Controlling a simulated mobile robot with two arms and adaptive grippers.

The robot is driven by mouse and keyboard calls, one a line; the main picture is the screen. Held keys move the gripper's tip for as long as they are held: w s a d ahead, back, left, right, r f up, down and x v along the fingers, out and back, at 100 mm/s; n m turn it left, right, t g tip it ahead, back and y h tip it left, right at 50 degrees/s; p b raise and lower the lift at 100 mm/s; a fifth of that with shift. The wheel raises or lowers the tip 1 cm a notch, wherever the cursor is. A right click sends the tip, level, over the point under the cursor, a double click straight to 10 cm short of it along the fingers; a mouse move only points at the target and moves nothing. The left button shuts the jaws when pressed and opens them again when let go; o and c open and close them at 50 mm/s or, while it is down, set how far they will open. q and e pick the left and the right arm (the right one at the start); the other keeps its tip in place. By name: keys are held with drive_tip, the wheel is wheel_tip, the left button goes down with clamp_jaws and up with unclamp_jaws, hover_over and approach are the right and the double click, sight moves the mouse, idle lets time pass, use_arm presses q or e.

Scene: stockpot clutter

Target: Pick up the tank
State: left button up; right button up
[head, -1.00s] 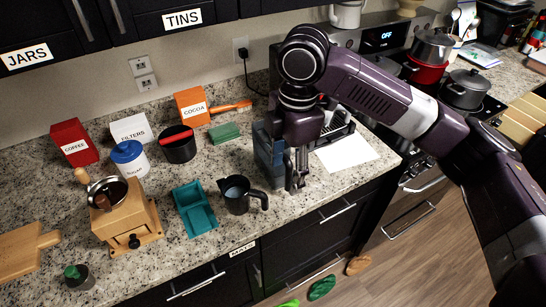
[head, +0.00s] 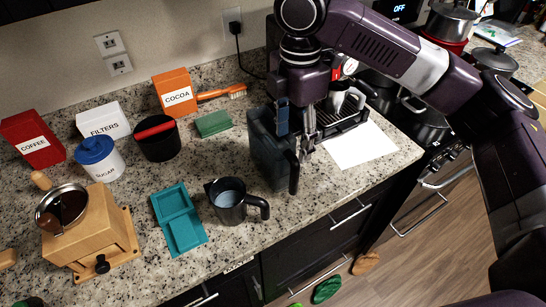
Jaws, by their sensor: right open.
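The tank (head: 264,150) is a dark, bluish see-through container with a black upright handle (head: 294,178) on its front right. It stands upright on the granite counter at the left side of the coffee machine. My right gripper (head: 304,148) points down from above at the tank's right side, close to the top of the handle. It is open. My right arm hides part of the coffee machine and the tank's upper edge. I cannot tell whether a finger touches the tank. My left gripper is not in view.
A dark pitcher (head: 229,203) stands just left of the tank near the counter's front edge. A teal tray (head: 181,226), green sponge (head: 213,123), black canister (head: 158,148) and wooden grinder (head: 92,235) are farther left. White paper (head: 358,146) lies right of the tank.

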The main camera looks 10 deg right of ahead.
sight(292, 163)
drive_tip(key=shift+w+f, duration=0.2)
drive_tip(key=shift+f, duration=0.5)
drive_tip(key=shift+s+f+p, duration=0.35)
drive_tip(key=shift+f+p, duration=0.1)
drive_tip(key=shift+f, duration=0.3)
wheel_tip(292, 163, down, 5)
drive_tip(key=shift+f+p, duration=0.1)
drive_tip(key=shift+p, duration=0.6)
clamp_jaws()
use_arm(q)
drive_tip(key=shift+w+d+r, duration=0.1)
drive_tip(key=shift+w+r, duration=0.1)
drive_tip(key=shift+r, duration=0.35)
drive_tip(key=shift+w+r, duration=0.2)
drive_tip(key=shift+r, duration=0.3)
use_arm(e)
drive_tip(key=shift+r, duration=0.2)
